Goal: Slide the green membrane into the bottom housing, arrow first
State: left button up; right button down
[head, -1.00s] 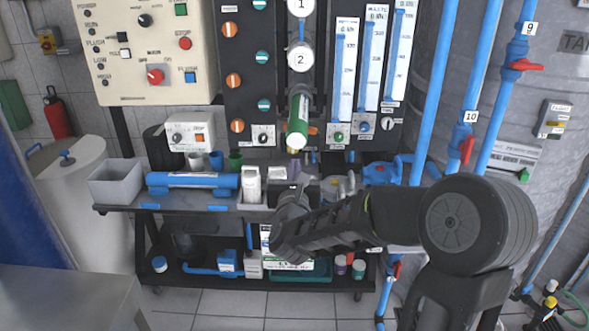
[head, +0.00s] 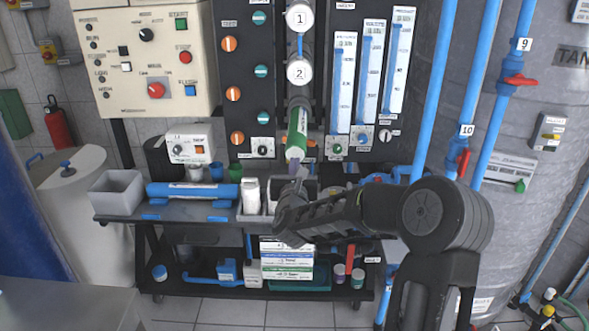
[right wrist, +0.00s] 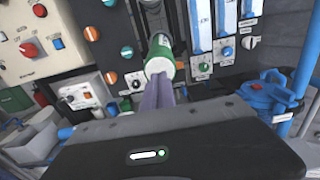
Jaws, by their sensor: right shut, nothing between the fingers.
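The green membrane (head: 297,130) has a green wrap and a pale end. It sticks out toward me, tilted down in the picture, from the bottom housing (head: 299,98), below the caps marked 1 and 2. Its inner end and any arrow are hidden. My right gripper (head: 298,172) is shut and empty, just below the membrane's near end. In the right wrist view its closed fingers (right wrist: 159,92) point at the membrane's end (right wrist: 158,66); I cannot tell whether they touch it. My left gripper is not in view.
The bench (head: 110,212) below holds a grey bin (head: 116,192), a blue tube (head: 190,191) and a white bottle (head: 250,195). Flow meters (head: 342,90) stand right of the housings. Blue pipes (head: 440,95) run upright further right.

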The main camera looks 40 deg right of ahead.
jog(key=shift+w+d, duration=0.3)
jog(key=shift+w, duration=0.1)
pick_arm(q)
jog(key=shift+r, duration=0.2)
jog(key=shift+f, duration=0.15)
pick_arm(e)
jog(key=shift+w, duration=0.1)
